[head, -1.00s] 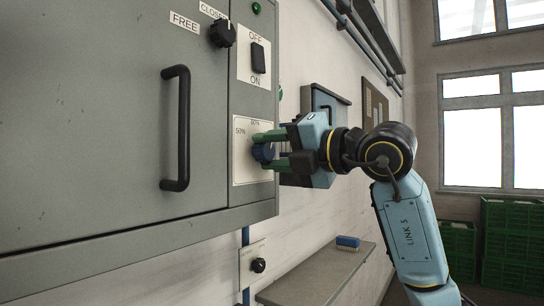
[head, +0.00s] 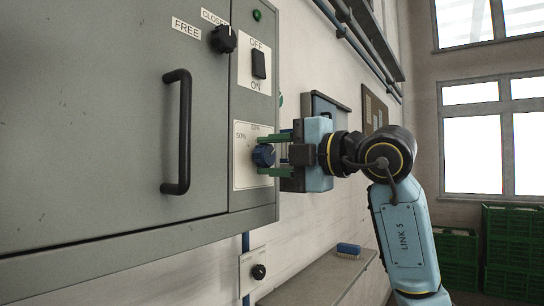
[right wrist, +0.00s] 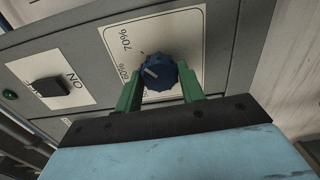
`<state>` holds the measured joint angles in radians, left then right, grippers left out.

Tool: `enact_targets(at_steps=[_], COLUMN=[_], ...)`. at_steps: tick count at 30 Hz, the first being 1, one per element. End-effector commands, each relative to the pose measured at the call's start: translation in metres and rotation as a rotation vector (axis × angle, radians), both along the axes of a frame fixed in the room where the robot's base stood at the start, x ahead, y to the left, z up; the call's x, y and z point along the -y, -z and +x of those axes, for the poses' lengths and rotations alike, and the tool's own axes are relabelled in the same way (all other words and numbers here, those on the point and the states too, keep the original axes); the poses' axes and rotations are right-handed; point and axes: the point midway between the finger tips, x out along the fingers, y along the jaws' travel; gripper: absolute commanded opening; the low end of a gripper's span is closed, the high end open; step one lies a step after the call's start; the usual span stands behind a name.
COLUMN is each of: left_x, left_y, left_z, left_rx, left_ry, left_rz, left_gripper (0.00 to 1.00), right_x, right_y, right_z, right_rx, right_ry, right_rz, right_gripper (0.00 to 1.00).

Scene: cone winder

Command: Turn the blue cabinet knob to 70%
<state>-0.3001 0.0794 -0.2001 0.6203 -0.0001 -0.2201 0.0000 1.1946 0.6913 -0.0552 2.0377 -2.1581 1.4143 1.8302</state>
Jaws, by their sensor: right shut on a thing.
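The blue knob (head: 263,155) sits on a white scale plate (head: 243,178) at the cabinet's lower right, with 50% at its left and a label at its top. My right gripper (head: 274,155) reaches it from the right, with one green finger above and one below, shut on it. In the right wrist view the blue knob (right wrist: 160,73) lies between the green fingertips. Its white mark points to the left and slightly up in that picture. The 70% label shows above left; another label is partly hidden by a finger. The exact reading is unclear. My left gripper is not in view.
An OFF/ON switch (head: 258,64) and a black knob (head: 223,39) are above on the cabinet. A black door handle (head: 177,132) stands out to the left. A shelf (head: 318,278) with a blue block (head: 348,250) is below. Green crates (head: 507,250) stand at the far right.

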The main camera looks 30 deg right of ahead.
Motion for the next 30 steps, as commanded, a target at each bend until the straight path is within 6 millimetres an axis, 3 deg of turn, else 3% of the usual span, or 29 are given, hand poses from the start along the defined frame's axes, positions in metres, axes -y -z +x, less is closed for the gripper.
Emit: enact_targets(at_steps=[8,9,13,23,30], left_x=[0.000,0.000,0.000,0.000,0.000], left_y=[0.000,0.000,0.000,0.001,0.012], left_z=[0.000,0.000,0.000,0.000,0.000], left_rx=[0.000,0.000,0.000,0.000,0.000], left_ry=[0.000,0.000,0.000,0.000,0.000], left_rz=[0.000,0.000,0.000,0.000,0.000], left_gripper=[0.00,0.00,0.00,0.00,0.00], right_x=[0.000,0.000,0.000,0.001,0.015], right_y=[0.000,0.000,0.000,0.000,0.001], right_z=[0.000,0.000,0.000,-0.002,-0.034], right_rx=[-0.001,0.000,0.000,0.001,0.004], right_ry=[0.000,0.000,0.000,0.000,0.003], right_rz=[0.004,0.003,0.003,0.001,0.001], right_gripper=[0.16,0.43,0.60,0.61,0.61])
